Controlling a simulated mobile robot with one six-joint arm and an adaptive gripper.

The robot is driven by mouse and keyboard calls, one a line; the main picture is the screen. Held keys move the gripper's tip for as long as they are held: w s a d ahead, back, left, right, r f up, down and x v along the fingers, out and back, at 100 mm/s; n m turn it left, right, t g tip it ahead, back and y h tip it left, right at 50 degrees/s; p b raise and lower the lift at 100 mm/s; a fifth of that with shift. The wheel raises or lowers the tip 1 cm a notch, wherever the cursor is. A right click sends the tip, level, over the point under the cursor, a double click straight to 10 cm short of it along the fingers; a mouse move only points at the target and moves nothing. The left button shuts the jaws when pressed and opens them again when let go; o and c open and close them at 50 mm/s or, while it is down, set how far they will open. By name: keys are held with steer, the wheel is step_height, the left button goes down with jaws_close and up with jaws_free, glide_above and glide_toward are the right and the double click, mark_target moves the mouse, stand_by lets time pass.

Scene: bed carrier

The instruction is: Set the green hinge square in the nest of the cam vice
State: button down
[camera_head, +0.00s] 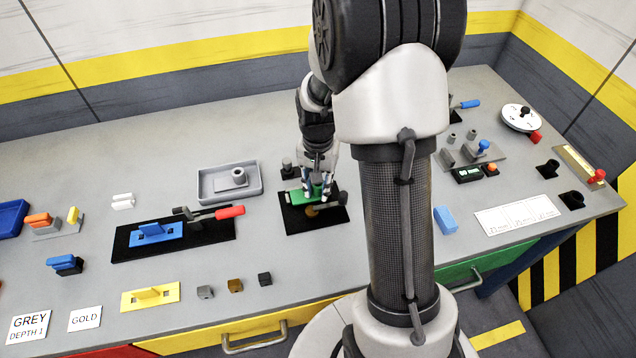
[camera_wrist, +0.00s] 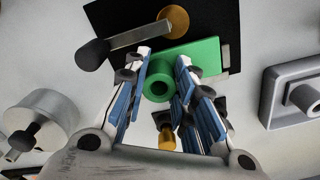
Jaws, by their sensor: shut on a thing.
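The green hinge (camera_wrist: 207,53) has a flat leaf and a round barrel with a hole. It also shows in the head view (camera_head: 321,191), partly hidden by my fingers. My gripper (camera_wrist: 163,62) is shut on the barrel, one finger on each side; in the head view my gripper (camera_head: 319,194) is over the cam vice. The cam vice has a black base (camera_wrist: 108,16), a brass cam (camera_wrist: 174,18) and a grey lever ending in a black knob (camera_wrist: 92,54). The leaf lies across the base beside the cam.
A grey tray (camera_head: 205,194) holding a grey ring part stands left of the vice. A blue block (camera_head: 445,219) lies right of my arm.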

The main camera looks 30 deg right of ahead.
steer(key=shift+f, duration=0.3)
stand_by(0.7)
steer(key=c, duration=1.2)
jaws_free()
steer(key=shift+c, duration=0.2)
step_height(320, 180, up, 12)
steer(key=shift+r, duration=0.1)
steer(key=s+a+r+n+t, duration=0.2)
steer(key=s+a+r+n, duration=0.2)
steer(key=s, duration=0.6)
steer(key=s+a+r+n+t, duration=0.2)
steer(key=s+a+r+n, duration=0.3)
steer(key=s+a, duration=0.3)
steer(key=shift+s+a+r+t, duration=0.2)
steer(key=shift+s+r+t, duration=0.1)
steer(key=shift+s+r, duration=0.45)
steer(key=shift+f, duration=0.15)
